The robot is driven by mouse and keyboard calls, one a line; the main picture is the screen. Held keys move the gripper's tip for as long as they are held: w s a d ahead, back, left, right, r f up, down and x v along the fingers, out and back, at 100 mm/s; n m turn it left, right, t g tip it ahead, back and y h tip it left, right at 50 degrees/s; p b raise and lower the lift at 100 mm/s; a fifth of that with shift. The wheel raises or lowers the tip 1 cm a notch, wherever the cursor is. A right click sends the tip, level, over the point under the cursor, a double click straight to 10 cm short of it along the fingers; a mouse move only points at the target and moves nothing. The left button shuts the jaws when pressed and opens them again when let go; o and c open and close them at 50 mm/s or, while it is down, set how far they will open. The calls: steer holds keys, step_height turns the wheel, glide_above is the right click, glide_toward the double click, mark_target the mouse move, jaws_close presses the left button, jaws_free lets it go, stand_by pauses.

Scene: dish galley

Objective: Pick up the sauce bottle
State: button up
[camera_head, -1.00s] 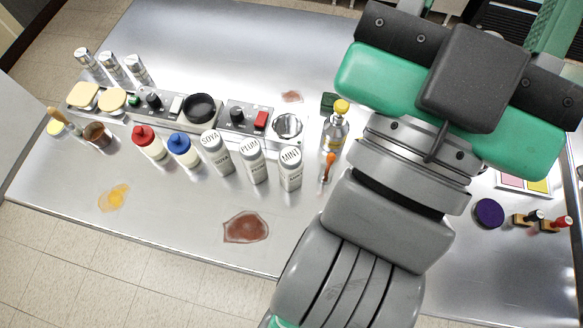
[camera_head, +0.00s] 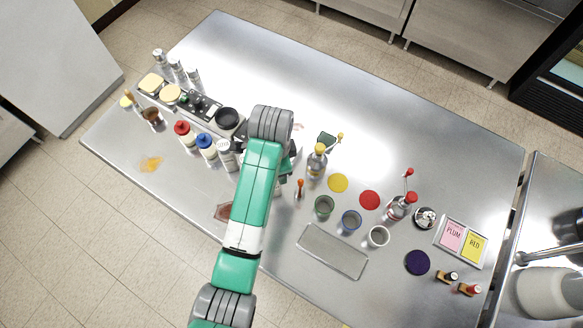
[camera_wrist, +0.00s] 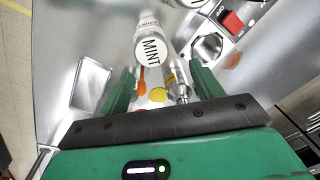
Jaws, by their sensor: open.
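Several bottles stand in a row, and the frames do not show which one the task means. In the wrist view, a pale bottle with a white top marked MINT (camera_wrist: 151,50) lies just ahead of my gripper (camera_wrist: 160,76). The two green fingers are apart, with nothing visibly gripped. I cannot tell whether they reach past the bottle's top. A white-topped bottle (camera_head: 226,152) partly shows left of the arm. A red-capped bottle (camera_head: 184,135) and a blue-capped bottle (camera_head: 207,147) stand further left.
A yellow-topped glass bottle (camera_head: 317,161) and an orange-handled tool (camera_head: 300,187) are right of my arm. Several cups, including a green one (camera_head: 324,206), stand near a grey tray (camera_head: 332,251).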

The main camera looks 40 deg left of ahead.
steer(key=shift+s+f+g, duration=0.2)
steer(key=shift+s, duration=0.3)
steer(key=shift+s+f+g, duration=0.15)
steer(key=shift+s+g, duration=0.05)
steer(key=shift+s, duration=0.25)
steer(key=shift+s+a+f, duration=0.2)
steer(key=shift+a, duration=0.15)
steer(key=shift+w+a+f, duration=0.1)
steer(key=shift+f, duration=1.9)
steer(key=shift+w+a+f, duration=0.1)
steer(key=shift+f, duration=1.85)
steer(key=c, duration=1.2)
steer(key=shift+r, duration=0.15)
steer(key=shift+r, duration=0.3)
steer(key=r, duration=0.2)
steer(key=shift+s+d+r, duration=0.1)
steer(key=shift+s+r, duration=0.25)
steer(key=shift+r, duration=0.05)
steer(key=s+d, duration=0.1)
steer(key=s, duration=0.4)
steer(key=s+d+r, duration=0.1)
steer(key=s, duration=0.4)
steer(key=s+d, duration=0.1)
steer(key=s, duration=0.4)
steer(key=shift+r+b, duration=0.2)
steer(key=shift+b, duration=0.1)
